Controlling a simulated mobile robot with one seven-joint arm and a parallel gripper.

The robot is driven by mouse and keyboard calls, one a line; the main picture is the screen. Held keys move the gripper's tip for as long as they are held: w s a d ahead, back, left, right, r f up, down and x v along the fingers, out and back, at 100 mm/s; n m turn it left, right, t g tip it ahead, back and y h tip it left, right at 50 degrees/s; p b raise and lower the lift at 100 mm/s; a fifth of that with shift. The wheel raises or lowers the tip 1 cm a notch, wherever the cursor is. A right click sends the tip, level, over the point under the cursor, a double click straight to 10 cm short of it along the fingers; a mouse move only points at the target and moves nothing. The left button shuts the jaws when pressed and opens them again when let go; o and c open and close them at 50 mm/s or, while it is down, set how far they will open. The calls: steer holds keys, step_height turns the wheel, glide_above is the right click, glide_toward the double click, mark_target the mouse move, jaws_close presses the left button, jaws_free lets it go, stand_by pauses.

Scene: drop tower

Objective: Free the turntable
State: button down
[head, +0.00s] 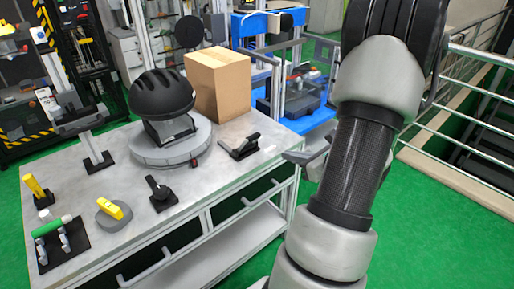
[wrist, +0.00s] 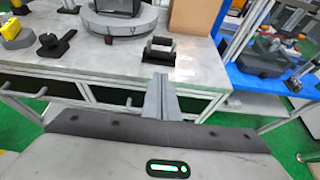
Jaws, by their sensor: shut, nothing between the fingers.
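The turntable (head: 170,151) is a round grey disc on the grey workbench, with a black helmet (head: 161,93) on a stand on top of it. A small red mark shows at its front right edge. It also shows at the top of the wrist view (wrist: 112,27). A black device with a raised bar (head: 240,147) sits on the bench right of the turntable, apart from it; the wrist view shows it too (wrist: 159,52). My gripper (wrist: 159,82) is shut and empty, near the bench's front right edge, close to that device. In the head view my arm partly hides it.
A cardboard box (head: 218,85) stands behind the turntable. A black knob-like device (head: 161,194), a yellow-handled round part (head: 114,212) and a green-handled clamp (head: 62,243) sit on the bench's front left. A blue table (head: 303,122) stands behind; metal railings are at right.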

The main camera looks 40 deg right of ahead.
steer(key=shift+w, duration=0.15)
steer(key=w+r+b+x, duration=0.1)
steer(key=r+b+x, duration=0.1)
steer(key=x, duration=1)
steer(key=shift+w, duration=0.4)
steer(key=shift+a+r, duration=0.15)
